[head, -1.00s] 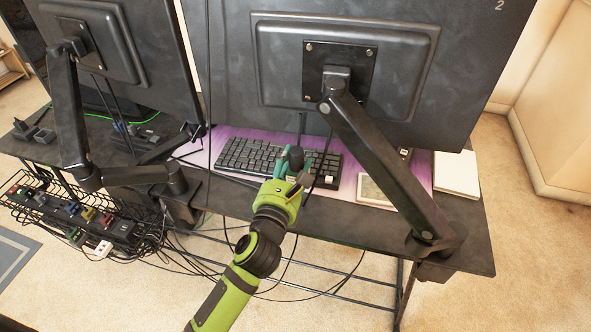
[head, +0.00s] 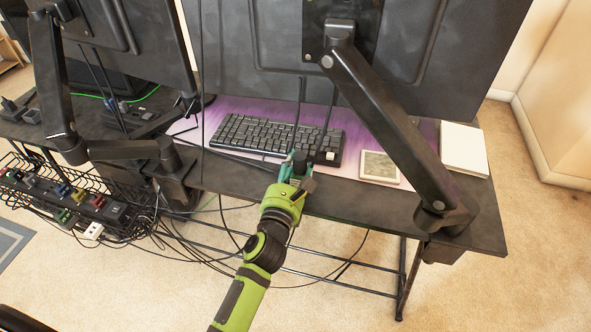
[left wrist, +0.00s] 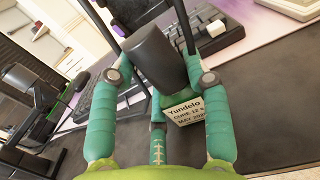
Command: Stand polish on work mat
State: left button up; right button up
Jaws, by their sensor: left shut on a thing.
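My left gripper (head: 297,172) is shut on the polish, a small bottle with a tall dark cap (left wrist: 158,60) and a pale label reading "Yundelo". In the left wrist view the green fingers (left wrist: 160,90) close on either side of it. In the head view the polish (head: 302,161) shows only as a small dark shape, near the desk's front edge and in front of the keyboard. The purple work mat (head: 265,106) lies on the desk under the keyboard. I cannot tell the bottle's exact tilt or its height. My right gripper is not in view.
A black keyboard (head: 275,136) covers much of the mat. A framed square (head: 379,167) and a white pad (head: 463,149) lie to its right. A monitor arm (head: 385,125) slants across the right side. Cables and a wire basket (head: 85,200) hang at left.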

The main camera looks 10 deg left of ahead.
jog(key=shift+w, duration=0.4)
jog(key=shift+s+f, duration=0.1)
pick_arm(q)
jog(key=o, duration=1.3)
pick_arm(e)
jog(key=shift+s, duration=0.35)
